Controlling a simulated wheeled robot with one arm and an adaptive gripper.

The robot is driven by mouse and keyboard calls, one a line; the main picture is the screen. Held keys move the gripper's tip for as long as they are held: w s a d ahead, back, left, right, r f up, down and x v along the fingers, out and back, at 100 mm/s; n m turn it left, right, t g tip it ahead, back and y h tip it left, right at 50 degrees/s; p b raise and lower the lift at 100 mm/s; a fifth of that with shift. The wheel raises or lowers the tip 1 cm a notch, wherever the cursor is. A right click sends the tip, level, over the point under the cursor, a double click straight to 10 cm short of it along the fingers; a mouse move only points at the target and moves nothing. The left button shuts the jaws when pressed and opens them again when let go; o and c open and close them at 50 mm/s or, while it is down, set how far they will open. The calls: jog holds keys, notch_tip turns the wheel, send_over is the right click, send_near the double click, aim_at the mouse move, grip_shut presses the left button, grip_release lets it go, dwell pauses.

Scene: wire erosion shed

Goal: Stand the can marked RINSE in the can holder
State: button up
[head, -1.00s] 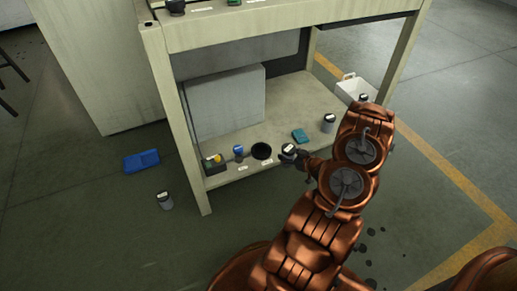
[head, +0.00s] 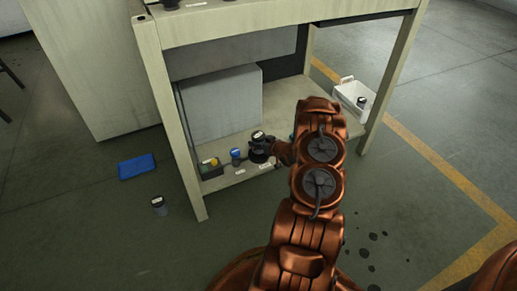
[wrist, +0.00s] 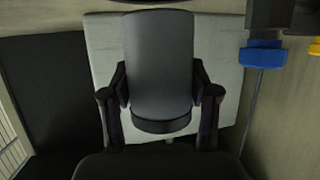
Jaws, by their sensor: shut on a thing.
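My gripper (wrist: 160,105) is shut on a dark grey can (wrist: 158,60), with a finger on each side of it. In the head view the held can (head: 258,137) has a pale label on top, too small to read. It is above or just in front of the black round holder (head: 260,157) on the lower shelf. The can and my gripper (head: 270,148) partly cover the holder. I cannot tell whether the can touches it.
A blue-topped item (head: 236,156) and a small dark tray (head: 211,170) stand left of the holder. A shelf leg (head: 184,150) is farther left. Another can (head: 159,206) and a blue tray (head: 137,167) are on the floor. A white bin (head: 349,92) holds a can (head: 361,102).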

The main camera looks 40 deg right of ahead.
notch_tip(320, 180, down, 4)
jog(key=shift+r+b, duration=0.2)
jog(key=shift+b, duration=0.65)
jog(key=shift+r, duration=0.1)
jog(key=o, duration=1.4)
jog(key=shift+c, duration=0.2)
